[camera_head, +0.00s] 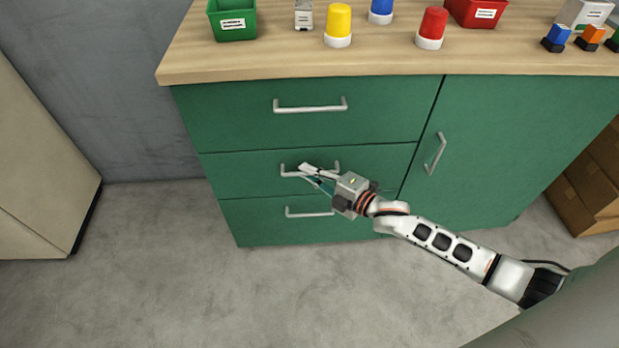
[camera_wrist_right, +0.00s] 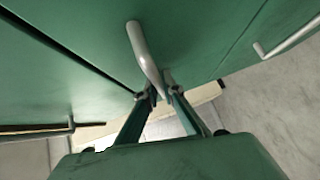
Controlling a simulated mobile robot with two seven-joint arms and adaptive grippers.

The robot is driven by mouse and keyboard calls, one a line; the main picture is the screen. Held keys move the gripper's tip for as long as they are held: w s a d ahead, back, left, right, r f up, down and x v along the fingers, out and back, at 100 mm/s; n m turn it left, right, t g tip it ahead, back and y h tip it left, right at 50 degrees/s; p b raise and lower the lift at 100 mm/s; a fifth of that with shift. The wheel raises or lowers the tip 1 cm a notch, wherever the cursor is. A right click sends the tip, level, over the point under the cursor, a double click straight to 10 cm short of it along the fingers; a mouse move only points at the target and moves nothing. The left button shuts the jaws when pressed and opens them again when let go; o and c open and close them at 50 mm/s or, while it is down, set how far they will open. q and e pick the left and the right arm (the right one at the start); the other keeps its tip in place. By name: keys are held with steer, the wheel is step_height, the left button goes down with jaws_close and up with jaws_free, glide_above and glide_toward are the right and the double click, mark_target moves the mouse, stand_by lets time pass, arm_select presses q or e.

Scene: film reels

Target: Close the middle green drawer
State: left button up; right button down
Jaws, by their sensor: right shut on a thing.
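The middle green drawer (camera_head: 240,175) is in the left stack of the green cabinet, between the top and bottom drawers. In the head view its front looks flush or nearly flush with the others. Its grey bar handle (camera_head: 287,170) also shows in the right wrist view (camera_wrist_right: 145,50). My right gripper (camera_head: 310,172) is shut on this handle, with its fingertips (camera_wrist_right: 162,92) at either side of the bar. The gripper hides part of the handle and drawer front. My left gripper is not in view.
The top drawer (camera_head: 225,115) and bottom drawer (camera_head: 255,222) have similar handles. A cabinet door (camera_head: 500,150) is to the right. Cardboard boxes (camera_head: 590,185) stand at the right. The floor (camera_head: 200,300) in front is clear.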

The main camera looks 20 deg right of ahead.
steer(key=shift+w+d+r, duration=0.1)
steer(key=shift+w+d, duration=0.05)
steer(key=shift+w, duration=0.15)
steer(key=c, duration=2.4)
jaws_free()
steer(key=shift+c, duration=0.2)
steer(key=shift+s, duration=0.1)
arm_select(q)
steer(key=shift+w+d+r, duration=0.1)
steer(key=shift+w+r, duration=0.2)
arm_select(e)
steer(key=v, duration=1.2)
